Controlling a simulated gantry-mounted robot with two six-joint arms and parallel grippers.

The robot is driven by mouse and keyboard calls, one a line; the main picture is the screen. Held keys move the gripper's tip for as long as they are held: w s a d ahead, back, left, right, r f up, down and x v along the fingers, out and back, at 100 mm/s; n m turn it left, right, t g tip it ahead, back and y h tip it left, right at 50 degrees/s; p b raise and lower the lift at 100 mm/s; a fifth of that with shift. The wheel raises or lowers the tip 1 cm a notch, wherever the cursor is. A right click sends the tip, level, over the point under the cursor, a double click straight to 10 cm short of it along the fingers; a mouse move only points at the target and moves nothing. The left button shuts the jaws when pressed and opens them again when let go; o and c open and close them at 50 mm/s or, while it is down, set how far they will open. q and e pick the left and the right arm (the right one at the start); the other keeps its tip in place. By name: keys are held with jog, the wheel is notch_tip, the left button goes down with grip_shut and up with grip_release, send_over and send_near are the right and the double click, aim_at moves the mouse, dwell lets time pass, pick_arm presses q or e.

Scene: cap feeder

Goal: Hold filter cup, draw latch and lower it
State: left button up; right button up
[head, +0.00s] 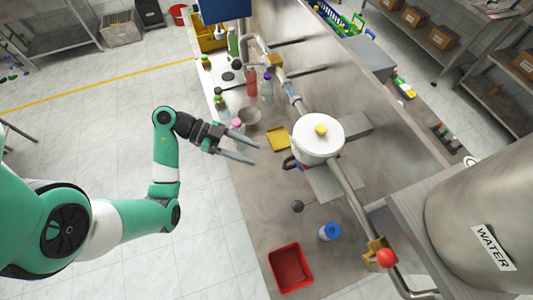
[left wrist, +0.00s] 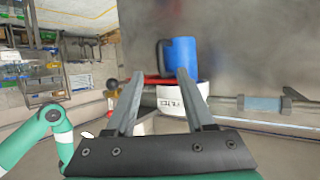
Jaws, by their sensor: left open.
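The white filter housing (head: 318,138) with a yellow knob on top stands over the metal counter in the head view. Its side carries a label in the left wrist view (left wrist: 172,97). The blue filter cup (left wrist: 180,57), with a dark handle, shows there against the housing. In the head view only its dark blue handle (head: 289,162) shows. A red band (left wrist: 153,80), possibly the latch, lies between cup and housing. My left gripper (head: 256,155) is open and empty, left of the housing and apart from it. Its fingers also frame the cup in the left wrist view (left wrist: 160,74). My right gripper is not visible.
A pipe (head: 352,200) runs past the housing to a valve with a red knob (head: 386,257). A yellow tray (head: 278,139), bottles and a bowl stand nearby. A red bin (head: 291,269) and a blue-white container (head: 329,232) sit in front. A water tank (head: 470,190) stands right.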

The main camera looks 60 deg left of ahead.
pick_arm(q)
jog(key=x, duration=0.9)
jog(key=shift+b, duration=0.3)
jog(key=shift+d, duration=0.1)
grip_shut()
